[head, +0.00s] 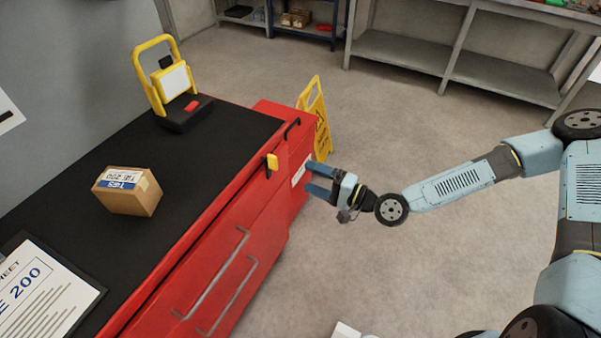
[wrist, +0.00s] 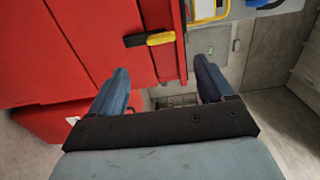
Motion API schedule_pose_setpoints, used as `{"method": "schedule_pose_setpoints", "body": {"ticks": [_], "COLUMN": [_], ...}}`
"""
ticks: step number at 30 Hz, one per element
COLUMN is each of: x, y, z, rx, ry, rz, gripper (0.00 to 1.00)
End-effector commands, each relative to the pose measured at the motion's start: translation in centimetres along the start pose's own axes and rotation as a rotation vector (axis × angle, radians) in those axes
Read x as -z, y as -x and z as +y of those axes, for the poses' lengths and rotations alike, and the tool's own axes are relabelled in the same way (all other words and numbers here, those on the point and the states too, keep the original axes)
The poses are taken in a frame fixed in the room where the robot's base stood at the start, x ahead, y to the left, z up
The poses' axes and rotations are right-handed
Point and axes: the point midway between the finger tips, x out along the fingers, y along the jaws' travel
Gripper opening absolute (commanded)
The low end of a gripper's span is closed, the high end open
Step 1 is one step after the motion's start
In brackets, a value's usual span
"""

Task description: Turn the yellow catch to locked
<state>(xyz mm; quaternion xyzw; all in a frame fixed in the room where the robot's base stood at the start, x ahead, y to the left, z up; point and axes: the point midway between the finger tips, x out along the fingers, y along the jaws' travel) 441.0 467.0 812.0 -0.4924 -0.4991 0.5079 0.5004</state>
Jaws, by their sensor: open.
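The yellow catch (head: 272,162) sits near the top right end of the red cabinet's front (head: 212,258). In the wrist view the catch (wrist: 160,38) is a short yellow bar with a black part at its left end, lying nearly level on the red face. My gripper (head: 313,178) is open and empty, to the right of the catch and a little lower in the head view. In the wrist view its two blue fingers (wrist: 160,85) are spread apart, and the catch shows beyond and between them. The gripper appears apart from the catch.
A cardboard box (head: 128,192), a yellow-framed work lamp (head: 172,88) and a printed sheet (head: 45,300) are on the black cabinet top. Black handle (head: 292,128) and long rails (head: 215,275) stick out of the red front. A yellow floor sign (head: 318,115) stands behind.

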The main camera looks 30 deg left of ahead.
Motion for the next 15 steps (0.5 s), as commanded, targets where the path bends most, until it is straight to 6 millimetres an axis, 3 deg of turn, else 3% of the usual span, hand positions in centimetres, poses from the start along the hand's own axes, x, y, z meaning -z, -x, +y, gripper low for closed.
{"method": "schedule_pose_setpoints", "body": {"ticks": [6, 15], "x": [0.1, 0.1], "y": [2.2, 2.9], "z": [0.1, 0.0], "rx": [0.0, 0.0], "ry": [-0.001, 0.0], "rz": [0.003, 0.002], "gripper": [0.81, 0.81]}}
